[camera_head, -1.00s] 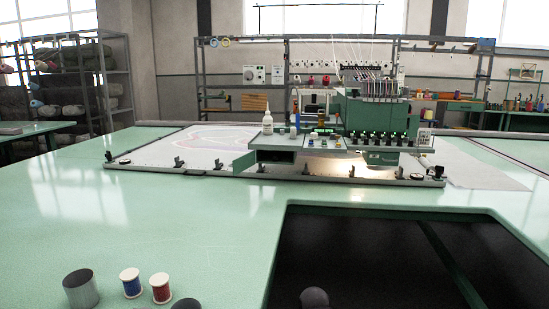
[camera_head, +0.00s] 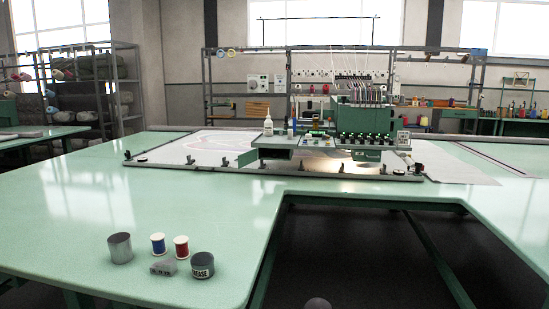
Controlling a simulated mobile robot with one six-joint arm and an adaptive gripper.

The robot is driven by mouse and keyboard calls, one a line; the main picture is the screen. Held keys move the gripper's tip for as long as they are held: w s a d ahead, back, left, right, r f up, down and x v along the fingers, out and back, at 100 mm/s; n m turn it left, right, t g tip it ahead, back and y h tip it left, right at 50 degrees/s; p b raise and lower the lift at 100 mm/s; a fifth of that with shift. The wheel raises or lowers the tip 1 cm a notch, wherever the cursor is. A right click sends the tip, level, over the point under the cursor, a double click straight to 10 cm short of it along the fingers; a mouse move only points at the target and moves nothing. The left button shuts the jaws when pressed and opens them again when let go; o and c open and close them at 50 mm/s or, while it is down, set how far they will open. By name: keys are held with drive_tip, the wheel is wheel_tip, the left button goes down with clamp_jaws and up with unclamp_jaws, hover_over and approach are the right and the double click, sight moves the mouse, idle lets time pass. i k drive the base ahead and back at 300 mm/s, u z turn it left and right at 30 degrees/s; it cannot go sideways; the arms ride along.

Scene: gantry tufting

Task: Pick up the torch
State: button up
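I cannot make out anything that is clearly a torch. On the near left of the green table (camera_head: 70,225) stands a small group of objects. It holds a plain grey metal cylinder (camera_head: 120,248), a blue spool with white ends (camera_head: 158,244) and a red spool with white ends (camera_head: 181,247). A dark grey tin marked "EASE" (camera_head: 202,266), its first letters hard to read, stands to the right. A small grey block with dark holes (camera_head: 163,268) lies in front of the spools. My gripper is not in view.
A green multi-needle tufting machine (camera_head: 366,120) stands on a flat frame across the table. A white bottle (camera_head: 268,127) stands on the machine's side shelf. A large cutout opens at front right, with dark floor below. Shelves line the back. The table around the small objects is clear.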

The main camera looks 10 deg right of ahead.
sight(276, 153)
drive_tip(key=k, duration=0.5)
drive_tip(key=z, duration=0.4)
drive_tip(key=i, duration=0.9)
drive_tip(key=z, duration=0.4)
drive_tip(key=i, duration=1.65)
drive_tip(key=u, duration=0.4)
